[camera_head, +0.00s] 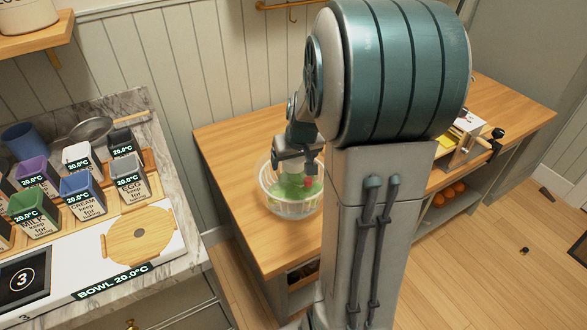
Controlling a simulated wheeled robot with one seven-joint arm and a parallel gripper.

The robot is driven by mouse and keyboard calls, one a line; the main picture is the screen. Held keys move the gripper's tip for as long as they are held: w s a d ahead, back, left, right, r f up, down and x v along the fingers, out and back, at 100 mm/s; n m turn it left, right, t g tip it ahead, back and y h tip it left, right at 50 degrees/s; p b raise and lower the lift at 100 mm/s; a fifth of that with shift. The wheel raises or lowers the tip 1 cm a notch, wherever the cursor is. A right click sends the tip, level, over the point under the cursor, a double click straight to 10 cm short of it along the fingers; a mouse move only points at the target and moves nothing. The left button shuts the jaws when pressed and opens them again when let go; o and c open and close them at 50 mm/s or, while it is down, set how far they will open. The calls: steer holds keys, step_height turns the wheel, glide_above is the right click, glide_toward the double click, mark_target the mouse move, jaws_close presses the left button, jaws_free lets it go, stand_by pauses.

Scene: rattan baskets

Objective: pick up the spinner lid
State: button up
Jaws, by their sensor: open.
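A clear round salad spinner (289,208) stands on the wooden counter, left of my column. Green and some red show inside or on top of it. I cannot tell whether its lid is on it, because my wrist covers the top and the parts are small. My gripper (311,173) hangs over the spinner, pointing down and open. It looks close to the spinner's top; I cannot tell whether it touches. My arm hides the right part of the counter around the spinner.
On the left a marble counter (135,100) holds several labelled canisters (82,200), a strainer (92,128), a blue cup (22,137) and a round wooden board (139,240). A wooden device (466,135) stands at the right. The wooden counter (235,135) is bare left of the spinner.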

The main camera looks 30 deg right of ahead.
steer(key=c, duration=1.2)
steer(key=shift+c, duration=0.6)
steer(key=shift+r, duration=0.15)
